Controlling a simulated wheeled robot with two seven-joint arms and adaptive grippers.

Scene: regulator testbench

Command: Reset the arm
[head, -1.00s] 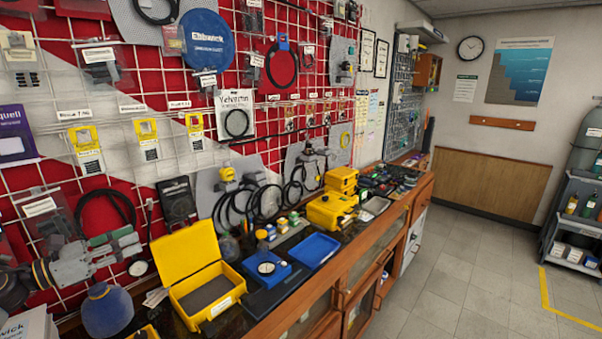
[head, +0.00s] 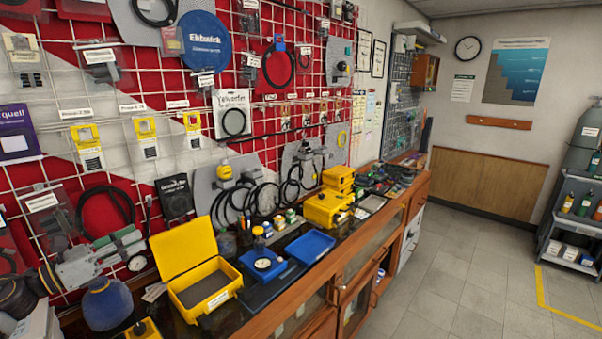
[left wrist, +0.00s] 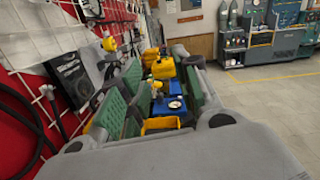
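My left arm comes in from the left in the head view, low in front of the wall rack. Its left gripper (head: 136,244) has grey links and green pads and hangs above the back of the bench, left of the open yellow case (head: 188,250). In the left wrist view the two green-padded fingers of the left gripper (left wrist: 162,78) stand apart, with the bench showing between them and nothing held. My right arm and right gripper are not in view.
A wire rack (head: 150,110) with hanging cables and packets is close behind the gripper. The wooden bench (head: 345,262) carries a blue flask (head: 107,305), a blue tray (head: 309,247), a blue block with a gauge (head: 263,263) and yellow cases (head: 325,208).

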